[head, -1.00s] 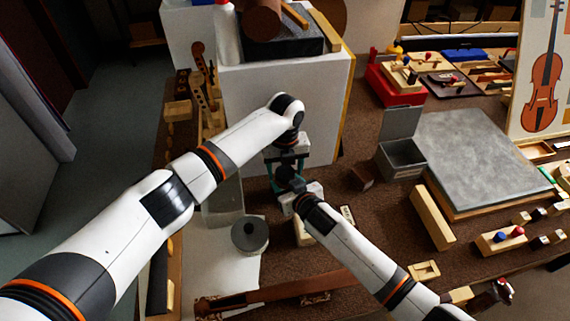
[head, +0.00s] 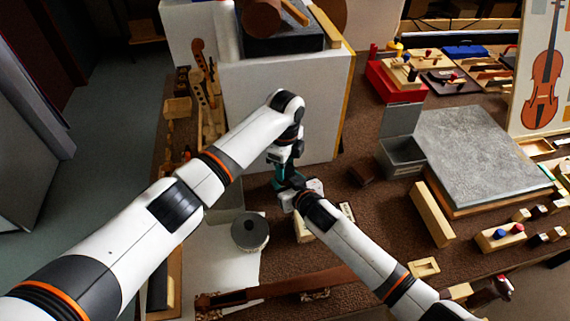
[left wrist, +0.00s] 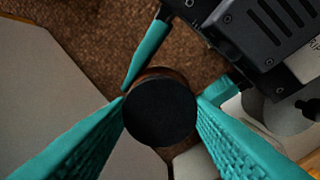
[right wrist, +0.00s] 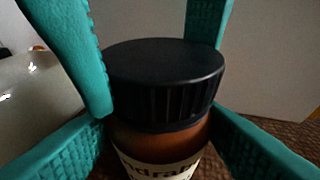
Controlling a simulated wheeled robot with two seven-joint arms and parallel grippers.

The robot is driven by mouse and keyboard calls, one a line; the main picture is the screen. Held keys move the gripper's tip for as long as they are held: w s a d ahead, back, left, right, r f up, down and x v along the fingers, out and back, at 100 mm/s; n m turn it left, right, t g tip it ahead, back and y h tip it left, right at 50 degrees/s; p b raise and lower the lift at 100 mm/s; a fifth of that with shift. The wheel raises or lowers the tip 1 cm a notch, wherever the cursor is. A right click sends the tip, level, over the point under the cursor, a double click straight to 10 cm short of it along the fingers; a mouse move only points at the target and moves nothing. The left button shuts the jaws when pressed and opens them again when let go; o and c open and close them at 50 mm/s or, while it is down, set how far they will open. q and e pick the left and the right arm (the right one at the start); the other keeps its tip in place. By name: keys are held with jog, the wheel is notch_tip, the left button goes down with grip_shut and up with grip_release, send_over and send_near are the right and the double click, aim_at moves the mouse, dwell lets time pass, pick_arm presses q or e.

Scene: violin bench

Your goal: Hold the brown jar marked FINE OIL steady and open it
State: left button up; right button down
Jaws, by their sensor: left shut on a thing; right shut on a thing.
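The brown jar (right wrist: 160,142) has a ribbed black lid (right wrist: 165,75) and a pale label; the visible letters look like "ndra", not FINE OIL, and the rest is hidden. The jar stands upright between my grippers. My left gripper (left wrist: 161,108) comes from above and is shut on the lid, a finger on each side. My right gripper (right wrist: 162,150) is shut on the jar's body below the lid, its fingers low in the right wrist view. In the head view, my left gripper (head: 280,178) and right gripper (head: 289,190) meet and hide the jar.
A large white block (head: 250,100) stands close behind the grippers. A grey round container (head: 249,232) is at front left and an open grey box (head: 402,155) at right. A wooden bar (head: 432,216) and a grey slab (head: 470,155) lie further right.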

pick_arm(q)
jog(key=n, duration=0.4)
jog(key=shift+n, duration=0.3)
pick_arm(e)
jog(key=shift+f, duration=0.1)
pick_arm(q)
jog(key=n, duration=0.4)
jog(key=shift+n, duration=0.3)
jog(key=n, duration=0.6)
jog(key=shift+n, duration=0.4)
jog(key=n, duration=0.6)
jog(key=shift+n, duration=0.4)
jog(key=n, duration=0.7)
jog(key=shift+r, duration=0.1)
jog(key=o, duration=1.1)
